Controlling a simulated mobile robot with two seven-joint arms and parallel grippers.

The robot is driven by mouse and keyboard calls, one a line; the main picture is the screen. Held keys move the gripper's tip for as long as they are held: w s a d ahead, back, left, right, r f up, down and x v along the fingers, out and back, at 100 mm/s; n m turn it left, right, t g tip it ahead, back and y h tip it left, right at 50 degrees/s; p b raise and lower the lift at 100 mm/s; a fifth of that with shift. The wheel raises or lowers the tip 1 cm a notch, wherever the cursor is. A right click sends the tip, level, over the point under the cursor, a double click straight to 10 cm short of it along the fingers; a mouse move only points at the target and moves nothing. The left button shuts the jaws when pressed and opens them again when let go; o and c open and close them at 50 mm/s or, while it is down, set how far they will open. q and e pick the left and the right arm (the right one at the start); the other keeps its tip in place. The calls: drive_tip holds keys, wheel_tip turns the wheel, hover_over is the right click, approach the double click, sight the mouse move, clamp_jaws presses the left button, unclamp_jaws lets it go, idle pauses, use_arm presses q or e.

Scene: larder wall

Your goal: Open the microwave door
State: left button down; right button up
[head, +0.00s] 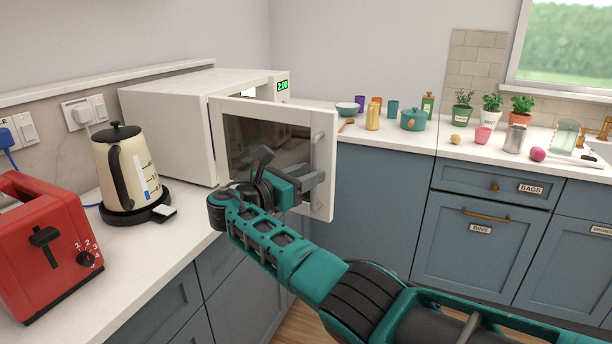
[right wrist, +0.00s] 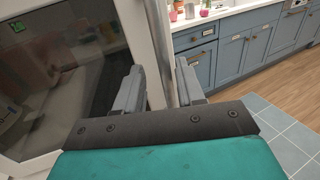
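The white microwave (head: 165,130) stands on the left counter. Its door (head: 230,104), with a dark window, is swung part way out from the front, leaving a gap on the right side. The grey vertical door handle (head: 318,143) is near the door's free edge. My right gripper (head: 316,184) is at the handle's lower part. My left gripper is not in view.
A cream kettle (head: 130,170) and a red toaster (head: 45,240) stand on the counter left of the door. Cups, bottles and a teal pot (head: 414,119) stand on the back counter. Blue cabinets (head: 375,200) lie behind the door; floor is open at right.

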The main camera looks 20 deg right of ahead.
drive_tip(key=v, duration=1.3)
drive_tip(key=shift+b, duration=0.35)
